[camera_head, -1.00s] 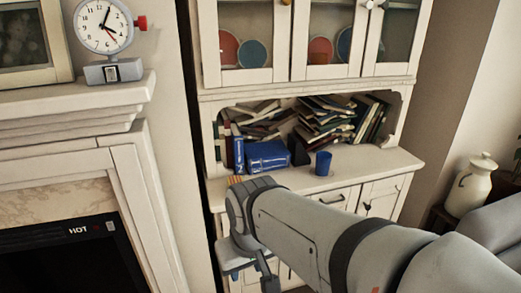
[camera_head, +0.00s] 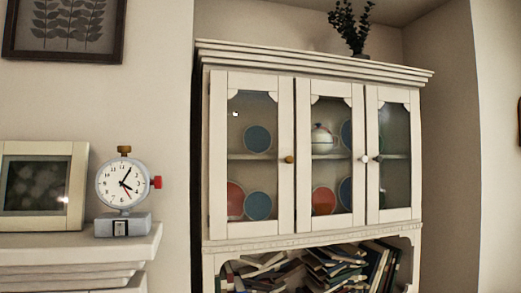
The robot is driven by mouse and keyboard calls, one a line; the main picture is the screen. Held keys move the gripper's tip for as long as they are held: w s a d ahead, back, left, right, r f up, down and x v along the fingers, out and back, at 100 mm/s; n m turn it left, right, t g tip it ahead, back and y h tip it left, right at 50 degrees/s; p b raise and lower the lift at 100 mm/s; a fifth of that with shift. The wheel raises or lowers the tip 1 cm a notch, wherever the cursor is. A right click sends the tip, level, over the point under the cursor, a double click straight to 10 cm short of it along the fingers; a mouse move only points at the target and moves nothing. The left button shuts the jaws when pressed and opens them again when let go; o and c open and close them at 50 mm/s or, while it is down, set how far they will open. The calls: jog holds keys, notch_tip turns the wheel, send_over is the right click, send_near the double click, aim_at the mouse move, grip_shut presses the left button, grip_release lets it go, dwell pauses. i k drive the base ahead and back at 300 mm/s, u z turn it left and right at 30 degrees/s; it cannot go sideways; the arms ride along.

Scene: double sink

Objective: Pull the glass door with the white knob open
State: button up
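The white cabinet has three glass doors, all shut. The middle glass door (camera_head: 330,227) has a white knob (camera_head: 364,158) on its right edge. Just right of it, the right glass door (camera_head: 393,214) has a small knob (camera_head: 378,158) on its left edge, its colour hard to make out. The left glass door (camera_head: 250,230) has a brownish-gold knob (camera_head: 289,159) on its right edge. My gripper and arm are not in view now.
Red and blue plates show behind the glass. Books (camera_head: 330,265) lie on the open shelf below the doors. A plant (camera_head: 352,27) stands on top. At left, a clock (camera_head: 123,186) and picture frame (camera_head: 40,186) stand on the mantel (camera_head: 80,246).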

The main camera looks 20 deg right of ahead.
aim_at(307, 91)
jog(key=k, duration=0.3)
jog(key=z, duration=1.1)
jog(key=i, duration=1.6)
jog(key=u, duration=0.15)
